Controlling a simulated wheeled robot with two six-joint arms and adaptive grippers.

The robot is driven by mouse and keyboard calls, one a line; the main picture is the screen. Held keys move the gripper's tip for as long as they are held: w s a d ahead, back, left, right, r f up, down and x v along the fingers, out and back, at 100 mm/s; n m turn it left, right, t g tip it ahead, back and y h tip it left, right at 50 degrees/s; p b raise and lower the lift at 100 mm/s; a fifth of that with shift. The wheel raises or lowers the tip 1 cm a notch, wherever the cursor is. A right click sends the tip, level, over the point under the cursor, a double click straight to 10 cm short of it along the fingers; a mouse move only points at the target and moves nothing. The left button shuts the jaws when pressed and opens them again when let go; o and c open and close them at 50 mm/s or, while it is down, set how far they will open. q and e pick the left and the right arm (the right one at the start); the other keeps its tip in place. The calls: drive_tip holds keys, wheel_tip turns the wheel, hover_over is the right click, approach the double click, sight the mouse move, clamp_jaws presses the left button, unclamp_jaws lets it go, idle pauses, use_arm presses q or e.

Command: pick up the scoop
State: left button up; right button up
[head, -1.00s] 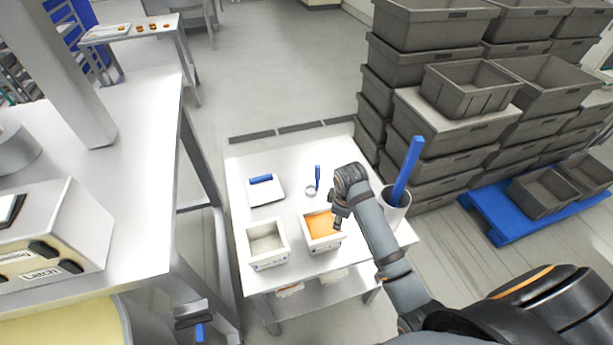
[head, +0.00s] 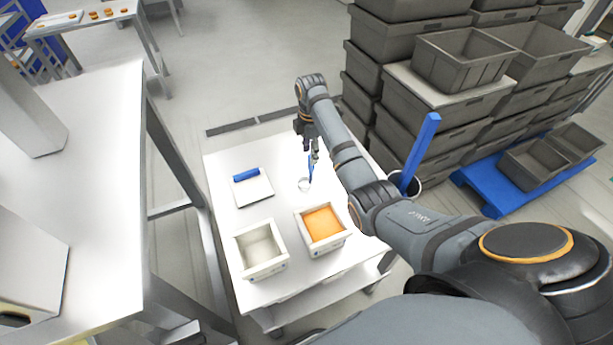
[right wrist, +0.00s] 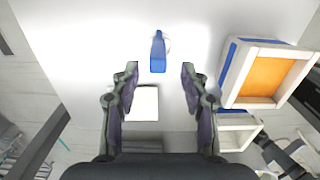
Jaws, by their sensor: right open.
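The scoop (head: 310,168) has a blue handle and a small pale round bowl. It is on the white table, with the bowl toward the front of the table in the head view. My right gripper (head: 314,154) is open and empty, close to the handle end and pointing down at it. In the right wrist view the blue handle (right wrist: 158,54) lies centred ahead, its near end between the two fingertips (right wrist: 160,70). The bowl is mostly hidden behind the handle there. My left gripper is not in view.
A white box with orange filling (head: 324,224) and a box with pale filling (head: 260,247) stand at the table's front. A white scraper with a blue handle (head: 252,189) lies left of the scoop. A holder with a tall blue stick (head: 420,155) is at the right.

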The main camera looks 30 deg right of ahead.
sight(309, 155)
wheel_tip(309, 155, down, 2)
drive_tip(key=shift+w+f, duration=0.15)
drive_tip(key=shift+f, duration=0.1)
drive_tip(key=shift+w+f, duration=0.15)
drive_tip(key=shift+f, duration=0.15)
drive_tip(key=f, duration=0.1)
drive_tip(key=f+p, duration=0.1)
drive_tip(key=f, duration=0.1)
drive_tip(key=shift+s+f+p, duration=0.3)
drive_tip(key=shift+f, duration=0.1)
drive_tip(key=shift+w+f, duration=0.15)
drive_tip(key=shift+f, duration=0.4)
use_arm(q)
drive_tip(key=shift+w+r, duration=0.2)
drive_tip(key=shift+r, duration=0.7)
use_arm(e)
clamp_jaws()
